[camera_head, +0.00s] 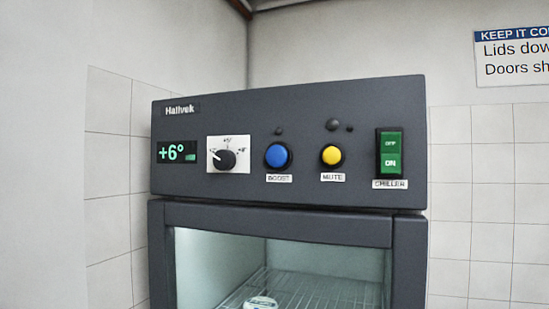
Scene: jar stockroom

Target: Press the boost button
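The boost button (277,156) is a round blue button in a black ring on the dark grey control panel (300,105) of a chiller. A label reading BOOST (279,178) sits under it, and a small dark lamp (279,131) sits above it. Neither of my grippers shows in the head view.
Left of the button are a black dial (222,159) and a green display (177,152) reading +6°. To the right are a yellow MUTE button (331,156) and a green CHILLER switch (390,153). Below is the glass door (275,222), with a jar lid (261,303) visible inside.

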